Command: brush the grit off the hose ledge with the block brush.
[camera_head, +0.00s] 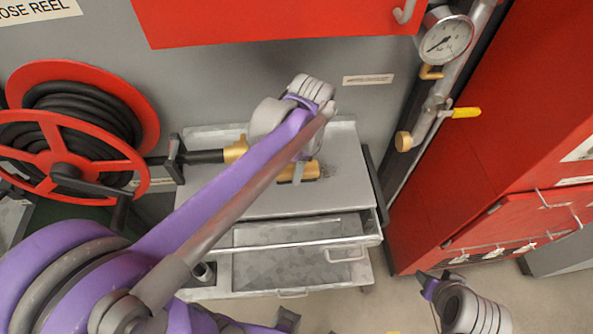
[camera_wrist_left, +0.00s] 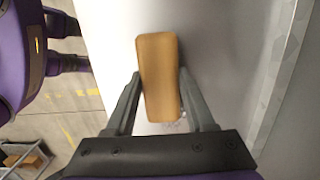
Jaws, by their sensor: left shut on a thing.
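The block brush (camera_head: 308,171) is a tan, rounded block. My left gripper (camera_head: 299,172) is shut on it, low over the hose ledge (camera_head: 345,195), a flat grey metal shelf. In the left wrist view the brush (camera_wrist_left: 160,75) sits between the two dark fingers of the left gripper (camera_wrist_left: 160,92). Dark grit (camera_head: 327,171) lies on the ledge just right of the brush. A few specks also show near the brush's near end in the wrist view. I cannot tell whether the brush touches the ledge. My left arm hides part of the ledge.
A red hose reel (camera_head: 75,125) stands at the left, with a brass-fitted nozzle (camera_head: 235,150) reaching over the ledge. An open drawer (camera_head: 300,262) is below the ledge. A pressure gauge (camera_head: 445,40) and red cabinets (camera_head: 490,150) are at the right. Part of my right arm shows lower right.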

